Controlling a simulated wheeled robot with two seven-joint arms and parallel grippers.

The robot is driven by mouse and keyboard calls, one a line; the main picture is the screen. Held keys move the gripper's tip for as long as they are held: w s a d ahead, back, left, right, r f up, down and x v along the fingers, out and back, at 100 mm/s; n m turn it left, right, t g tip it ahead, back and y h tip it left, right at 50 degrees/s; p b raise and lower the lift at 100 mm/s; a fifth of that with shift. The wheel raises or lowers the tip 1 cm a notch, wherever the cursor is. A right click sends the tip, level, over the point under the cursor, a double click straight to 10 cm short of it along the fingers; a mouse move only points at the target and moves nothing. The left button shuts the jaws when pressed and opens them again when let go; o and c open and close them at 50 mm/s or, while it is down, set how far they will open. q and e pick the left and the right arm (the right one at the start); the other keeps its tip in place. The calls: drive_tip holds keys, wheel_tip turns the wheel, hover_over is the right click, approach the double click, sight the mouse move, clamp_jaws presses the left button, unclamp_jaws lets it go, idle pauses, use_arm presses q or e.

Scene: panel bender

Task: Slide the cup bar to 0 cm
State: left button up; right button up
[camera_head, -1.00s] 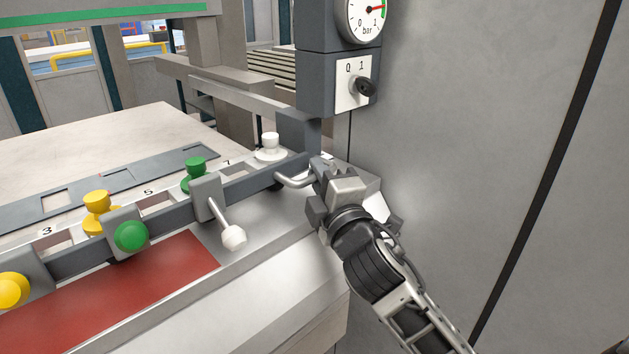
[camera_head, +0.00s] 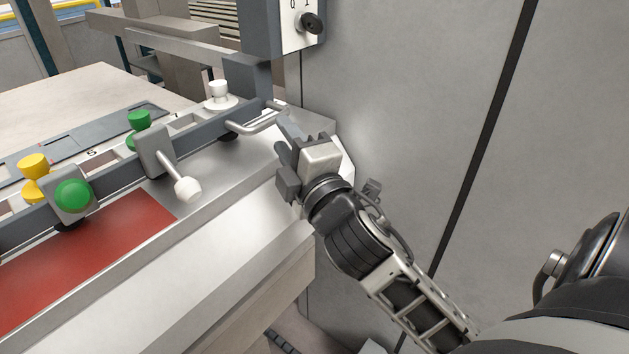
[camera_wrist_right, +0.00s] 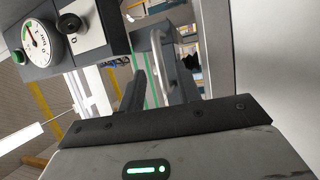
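The cup bar (camera_head: 195,138) is a dark grey rail with several coloured cups, running from lower left to upper right along the panel bender's table. A bent metal handle (camera_head: 250,127) is at its right end; it also shows beyond the fingers in the right wrist view (camera_wrist_right: 161,65). My right gripper (camera_head: 279,156) is just right of the handle, its fingers spread, with nothing seen between them. In the wrist view the fingers (camera_wrist_right: 157,92) stand apart, and the handle appears ahead of the gap. A number scale lies behind the bar, partly hidden. My left gripper is out of view.
A white-tipped lever (camera_head: 187,189) and a green knob (camera_head: 73,196) stick out in front of the bar. A red plate (camera_head: 100,245) lies before them. A post with a black switch (camera_head: 311,23) stands behind the handle. A grey wall panel (camera_head: 400,90) is at right.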

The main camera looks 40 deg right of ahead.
use_arm(q)
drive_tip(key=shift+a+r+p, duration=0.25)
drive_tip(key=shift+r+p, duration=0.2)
drive_tip(key=shift+p, duration=1.25)
use_arm(e)
drive_tip(key=v, duration=1)
